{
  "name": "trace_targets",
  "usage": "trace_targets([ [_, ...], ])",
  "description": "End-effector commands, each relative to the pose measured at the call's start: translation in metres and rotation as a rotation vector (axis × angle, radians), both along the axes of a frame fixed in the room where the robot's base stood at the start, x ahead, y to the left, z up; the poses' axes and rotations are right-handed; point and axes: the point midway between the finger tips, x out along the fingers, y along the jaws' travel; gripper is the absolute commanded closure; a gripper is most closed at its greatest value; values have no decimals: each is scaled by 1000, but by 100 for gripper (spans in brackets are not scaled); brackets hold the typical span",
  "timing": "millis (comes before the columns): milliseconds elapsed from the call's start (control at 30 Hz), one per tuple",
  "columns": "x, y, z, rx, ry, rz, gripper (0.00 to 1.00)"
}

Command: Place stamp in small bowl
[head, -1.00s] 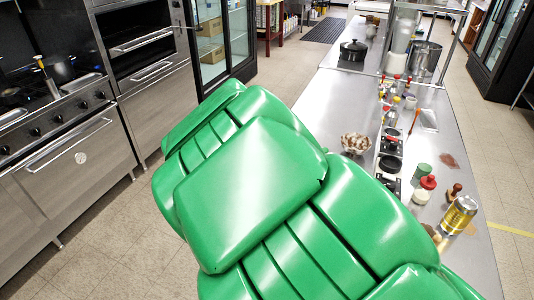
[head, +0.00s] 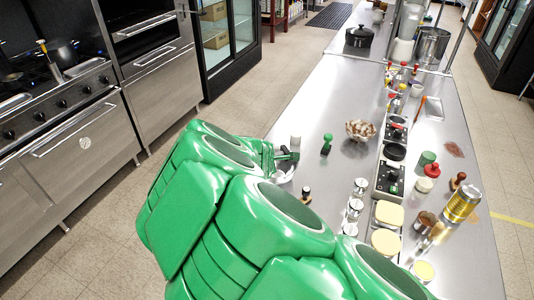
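My gripper (head: 287,155) shows small and dark beyond my green arm, low over the left edge of the steel counter. Whether its fingers are apart or hold something is too small to tell. A white bowl-like dish (head: 284,176) lies just below it, partly hidden by my arm. A green-handled stamp-like thing (head: 327,144) stands to the right of my gripper, apart from it. A small dark-topped stamp-like thing (head: 306,195) stands nearer, and a brown-knobbed one (head: 458,181) stands at the right.
Near the gripper stands a small white cup (head: 295,140). Salt-shaker-like jars (head: 355,208), yellow-topped containers (head: 386,242), a black-and-silver scale (head: 389,179) and a gold can (head: 462,204) crowd the right. The counter's (head: 310,100) far left part is clear.

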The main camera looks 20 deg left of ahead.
Motion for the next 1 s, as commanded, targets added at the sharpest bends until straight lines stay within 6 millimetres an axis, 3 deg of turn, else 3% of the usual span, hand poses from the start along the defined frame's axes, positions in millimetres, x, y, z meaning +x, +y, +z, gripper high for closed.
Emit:
trace_targets([
  [367,0,0,-3,1,-1,0,96],
  [400,0,0,-3,1,-1,0,60],
  [600,0,0,-3,1,-1,0,31],
  [1000,0,0,-3,0,0,0,31],
])
